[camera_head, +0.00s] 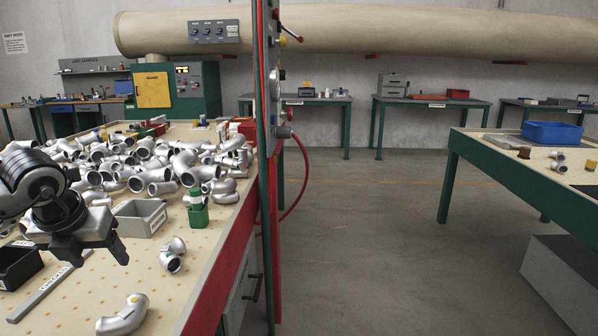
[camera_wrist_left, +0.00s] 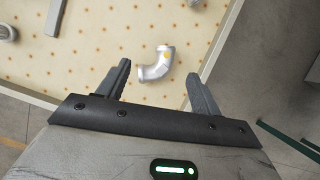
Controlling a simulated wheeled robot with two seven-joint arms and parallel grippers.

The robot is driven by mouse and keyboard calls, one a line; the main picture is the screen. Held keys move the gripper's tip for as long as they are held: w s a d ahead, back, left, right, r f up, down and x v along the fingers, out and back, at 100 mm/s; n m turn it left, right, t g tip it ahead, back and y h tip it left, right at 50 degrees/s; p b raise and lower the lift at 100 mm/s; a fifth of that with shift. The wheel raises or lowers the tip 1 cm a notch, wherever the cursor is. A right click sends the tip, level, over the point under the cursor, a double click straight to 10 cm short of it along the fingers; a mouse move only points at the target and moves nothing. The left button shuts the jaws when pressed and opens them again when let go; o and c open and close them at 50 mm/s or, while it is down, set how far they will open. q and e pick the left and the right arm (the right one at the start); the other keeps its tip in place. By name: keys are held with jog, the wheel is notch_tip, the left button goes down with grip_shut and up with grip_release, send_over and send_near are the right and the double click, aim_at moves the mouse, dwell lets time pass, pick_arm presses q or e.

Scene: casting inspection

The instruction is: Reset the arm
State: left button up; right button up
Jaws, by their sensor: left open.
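My left gripper (camera_head: 97,254) is above the left side of the perforated worktable (camera_head: 206,284) in the head view, with its jaws pointing down. In the left wrist view its two fingers (camera_wrist_left: 158,88) stand apart with nothing between them. A silver pipe elbow with a yellow dot (camera_wrist_left: 155,66) lies on the table beyond the fingertips, apart from them. In the head view, a silver elbow (camera_head: 124,315) lies near the table's front edge and another elbow piece (camera_head: 172,256) lies right of the gripper. My right gripper is not in view.
Many silver elbows (camera_head: 150,165) are heaped on the table behind the arm. A grey bin (camera_head: 140,218), a black bin (camera_head: 18,266) and a green holder (camera_head: 197,214) stand near the gripper. A green post (camera_head: 264,120) rises at the table's right edge. Open floor (camera_head: 350,240) lies beyond.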

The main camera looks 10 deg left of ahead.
pick_arm(q)
jog(key=s+d+f+m+g+h, duration=0.1)
jog(key=d+f+h, duration=0.35)
jog(key=d, duration=0.65)
jog(key=s+d+f+m+h, duration=0.1)
jog(key=d+f+m+h, duration=0.15)
jog(key=d+h, duration=0.6)
jog(key=s+d+r+n+t+h+p, duration=0.1)
jog(key=d+r+n+t+h, duration=0.15)
jog(key=d+n, duration=0.35)
jog(key=s+d+r+n+t+h+p, duration=0.1)
jog(key=s+d+r+n+t+h, duration=0.15)
jog(key=d, duration=0.55)
jog(key=s+a+f+n+t+y, duration=0.1)
jog(key=a+f+n+t+y, duration=0.25)
jog(key=f+n+y, duration=0.45)
jog(key=a+f+n+t+y, duration=0.2)
jog(key=f+n+t+y, duration=0.15)
jog(key=n, duration=0.85)
jog(key=s+f+n+g+y, duration=0.1)
jog(key=s+f+n+g, duration=0.4)
jog(key=s+f, duration=0.4)
jog(key=shift+f+n+y+p, duration=0.3)
jog(key=shift+f+y+p, duration=0.05)
jog(key=shift+f+p, duration=0.1)
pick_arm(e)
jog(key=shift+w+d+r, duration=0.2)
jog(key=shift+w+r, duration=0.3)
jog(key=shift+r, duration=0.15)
